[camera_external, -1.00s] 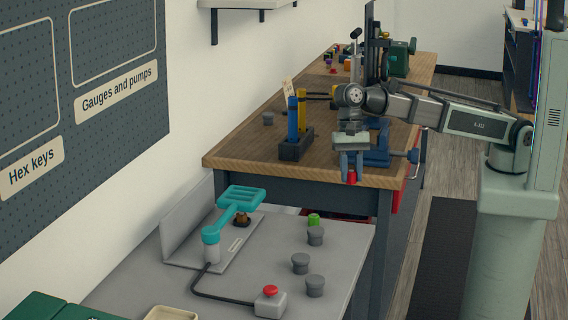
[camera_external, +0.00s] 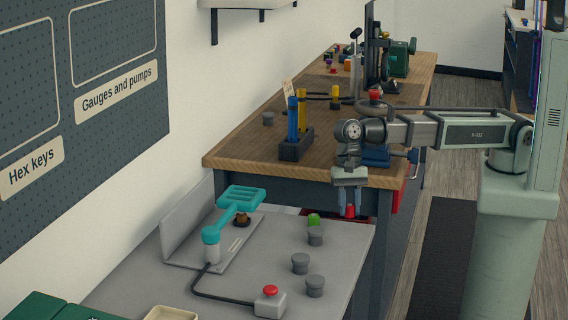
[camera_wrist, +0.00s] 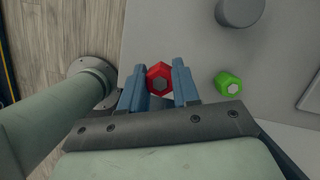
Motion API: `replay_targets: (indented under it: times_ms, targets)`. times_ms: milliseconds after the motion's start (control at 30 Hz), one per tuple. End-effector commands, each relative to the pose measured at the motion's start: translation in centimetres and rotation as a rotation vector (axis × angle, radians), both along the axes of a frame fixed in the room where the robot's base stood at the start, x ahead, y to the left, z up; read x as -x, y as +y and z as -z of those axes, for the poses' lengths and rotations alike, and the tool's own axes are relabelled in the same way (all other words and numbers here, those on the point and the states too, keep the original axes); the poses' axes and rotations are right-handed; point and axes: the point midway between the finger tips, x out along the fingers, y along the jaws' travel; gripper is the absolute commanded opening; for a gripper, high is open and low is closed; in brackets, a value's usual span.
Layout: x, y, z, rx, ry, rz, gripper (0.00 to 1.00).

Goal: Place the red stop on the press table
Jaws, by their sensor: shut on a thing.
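The red stop (camera_external: 350,211) is held between the blue fingers of my gripper (camera_external: 348,203). My gripper hangs just off the wooden bench's front edge, by the far right corner of the grey press table (camera_external: 345,255). The press table also shows in the wrist view (camera_wrist: 180,30). A green stop (camera_external: 314,219) sits on a grey post near that table's far edge; it also shows in the wrist view (camera_wrist: 228,83).
Several grey posts (camera_external: 300,263) stand on the press table's right side. A red button box (camera_external: 270,300) is at the front, with a cable to a teal-handled press (camera_external: 238,200). The wooden bench (camera_external: 240,150) carries a tool block (camera_external: 295,148) and a blue vise (camera_external: 378,157).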

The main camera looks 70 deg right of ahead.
Motion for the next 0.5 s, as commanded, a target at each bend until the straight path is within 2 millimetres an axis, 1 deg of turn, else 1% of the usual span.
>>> replay_targets:
  times_ms: [233, 400, 500]
  targets:
    - [0.0, 0.0, 1.5, 0.000, 0.001, 0.000, 0.02]
    - [0.0, 0.0, 3.5, 0.001, 0.002, 0.000, 0.02]
    - [0.0, 0.0, 4.2, 0.000, 0.001, 0.001, 0.02]
